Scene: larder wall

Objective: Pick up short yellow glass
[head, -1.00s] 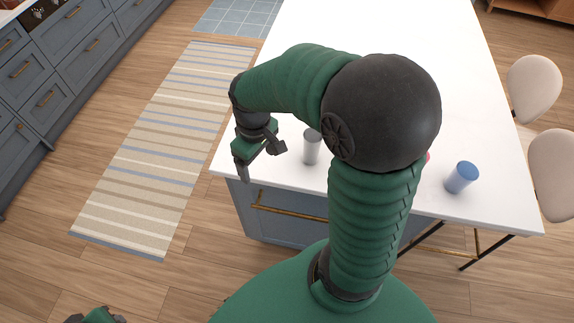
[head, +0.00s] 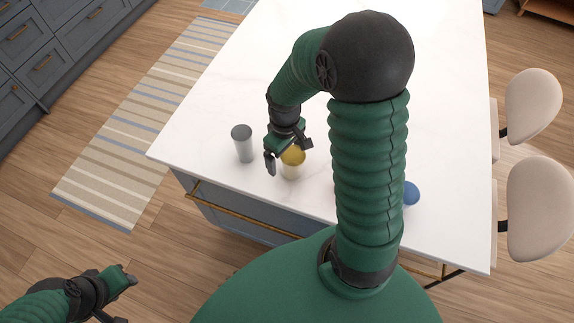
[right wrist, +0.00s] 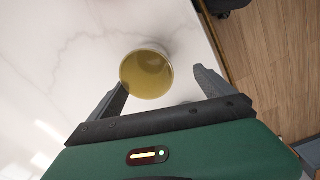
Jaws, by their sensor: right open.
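The short yellow glass (head: 292,166) stands upright on the white counter, near its front edge. My right gripper (head: 287,152) is open, over and beside the glass, and partly covers it. In the right wrist view the yellow glass (right wrist: 147,74) is seen from above, in front of and between the open fingers (right wrist: 160,80), closer to the left one. I cannot tell whether either finger touches it. My left gripper (head: 128,298) is at the bottom left, away from the counter, with its fingers apart and empty.
A grey glass (head: 243,146) stands just left of the yellow glass. A blue glass (head: 411,192) stands to the right, partly hidden behind my right arm. The white counter (head: 240,75) is clear farther back. Two beige chairs (head: 541,205) stand along its right side.

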